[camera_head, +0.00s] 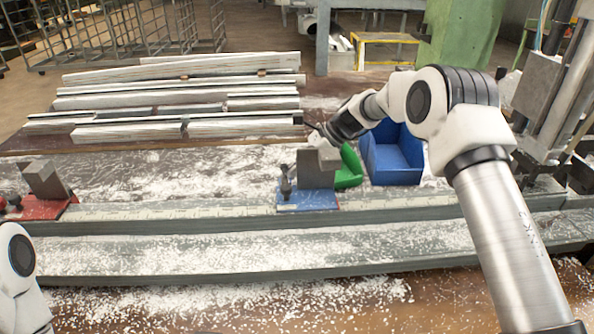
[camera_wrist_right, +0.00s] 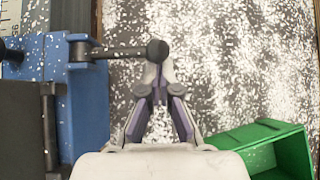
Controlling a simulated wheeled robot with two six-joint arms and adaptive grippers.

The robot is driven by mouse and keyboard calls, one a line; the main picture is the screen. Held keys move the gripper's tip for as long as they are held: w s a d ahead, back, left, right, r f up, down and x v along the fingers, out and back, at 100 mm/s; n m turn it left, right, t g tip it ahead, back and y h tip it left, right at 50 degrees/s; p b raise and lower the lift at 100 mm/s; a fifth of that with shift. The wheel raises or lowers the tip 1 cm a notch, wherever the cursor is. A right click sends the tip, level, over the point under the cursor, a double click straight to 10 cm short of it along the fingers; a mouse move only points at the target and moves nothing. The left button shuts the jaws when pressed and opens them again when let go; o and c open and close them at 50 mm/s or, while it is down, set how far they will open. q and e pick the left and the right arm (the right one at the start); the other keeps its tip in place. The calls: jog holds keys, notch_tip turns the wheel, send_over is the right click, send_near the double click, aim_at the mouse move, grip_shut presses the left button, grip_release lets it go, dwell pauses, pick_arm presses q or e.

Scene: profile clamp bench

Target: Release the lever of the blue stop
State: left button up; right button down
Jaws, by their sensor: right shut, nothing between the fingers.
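The blue stop (camera_head: 308,201) sits on the bench rail with a grey block (camera_head: 316,170) on it. A dark lever part (camera_head: 285,186) shows at its left side. In the right wrist view the blue stop (camera_wrist_right: 88,105) is at the left, and its dark lever (camera_wrist_right: 120,52) reaches right to a black ball knob (camera_wrist_right: 157,50). My right gripper (camera_wrist_right: 160,74) is shut and empty, its fingertips close to the knob; I cannot tell if they touch. In the head view my right gripper (camera_head: 322,137) is behind the block, partly hidden. My left gripper is out of view.
A green bin (camera_head: 349,166) stands close behind and right of the stop, and a blue bin (camera_head: 391,160) farther right. A red stop (camera_head: 42,208) sits at the far left. Metal profiles (camera_head: 180,92) lie at the back. White chips cover the bench.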

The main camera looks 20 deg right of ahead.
jog(key=shift+r+t, duration=0.5)
jog(key=shift+t, duration=0.1)
dwell(0.3)
jog(key=shift+n, duration=0.3)
jog(key=shift+s+a+r+p, duration=0.1)
jog(key=shift+s+r+p, duration=0.25)
jog(key=shift+r+p, duration=0.7)
jog(key=shift+s+a+r+p, duration=0.1)
jog(key=shift+s+r+p, duration=0.3)
jog(key=shift+p, duration=1.05)
jog(key=shift+s+a+r+p, duration=0.1)
jog(key=shift+s+r+p, duration=0.15)
jog(key=shift+r+p, duration=0.85)
jog(key=shift+f, duration=0.15)
jog(key=shift+d, duration=0.1)
